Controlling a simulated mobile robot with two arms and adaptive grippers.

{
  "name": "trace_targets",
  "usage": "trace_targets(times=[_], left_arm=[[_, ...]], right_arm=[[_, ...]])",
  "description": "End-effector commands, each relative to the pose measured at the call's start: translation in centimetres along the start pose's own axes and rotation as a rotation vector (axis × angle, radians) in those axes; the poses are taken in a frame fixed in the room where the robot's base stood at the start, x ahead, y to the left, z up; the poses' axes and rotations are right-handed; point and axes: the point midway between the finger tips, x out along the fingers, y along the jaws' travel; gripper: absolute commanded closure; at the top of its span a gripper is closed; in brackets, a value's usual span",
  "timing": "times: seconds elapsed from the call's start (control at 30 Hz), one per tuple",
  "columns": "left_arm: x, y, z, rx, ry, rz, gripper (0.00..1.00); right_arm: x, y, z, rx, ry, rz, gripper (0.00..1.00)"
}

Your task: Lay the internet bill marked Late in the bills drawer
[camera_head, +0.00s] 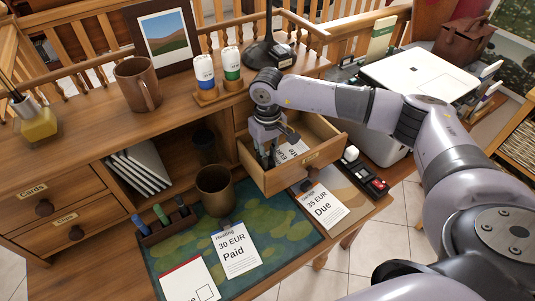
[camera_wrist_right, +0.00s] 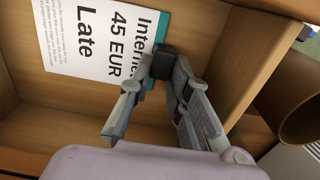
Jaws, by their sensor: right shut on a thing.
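The internet bill is a white sheet with a teal band, reading "Internet 45 EUR Late" in the right wrist view (camera_wrist_right: 92,40). In the head view it shows partly (camera_head: 295,149) inside the open drawer (camera_head: 279,182), behind the front panel. The drawer's label is too small to read. My right gripper (camera_head: 268,160) reaches down into the drawer. In the right wrist view its fingers (camera_wrist_right: 150,75) are shut on the bill's edge, with the sheet close over the wooden drawer bottom. Whether the sheet touches the bottom I cannot tell. My left gripper is not in view.
A "Heating 30 EUR Paid" bill (camera_head: 236,248) and a "35 EUR Due" bill (camera_head: 320,207) lie on the desk. A brown cup (camera_head: 214,188) stands left of the drawer. A pen tray (camera_head: 166,226) is farther left. A black stamp tray (camera_head: 366,179) is at the right.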

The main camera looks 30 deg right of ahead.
Motion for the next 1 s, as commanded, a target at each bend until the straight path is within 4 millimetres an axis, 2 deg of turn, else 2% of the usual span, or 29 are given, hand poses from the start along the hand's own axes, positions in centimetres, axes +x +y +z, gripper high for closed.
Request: trace_targets(times=[0.03,0.37,0.6,0.77,1.0], left_arm=[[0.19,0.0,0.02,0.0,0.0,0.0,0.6],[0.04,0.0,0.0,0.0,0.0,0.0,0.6],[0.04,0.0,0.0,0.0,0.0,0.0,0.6],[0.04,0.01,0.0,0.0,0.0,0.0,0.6],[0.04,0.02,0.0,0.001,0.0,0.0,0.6]], right_arm=[[0.13,0.01,-0.02,0.0,0.001,0.0,0.82],[0.03,0.01,0.01,0.0,0.0,0.0,0.6],[0.05,0.01,0.01,0.0,0.0,0.0,0.58],[0.05,0.0,0.01,0.0,0.0,0.0,0.49],[0.03,0.0,0.01,0.0,0.0,0.0,0.49]])
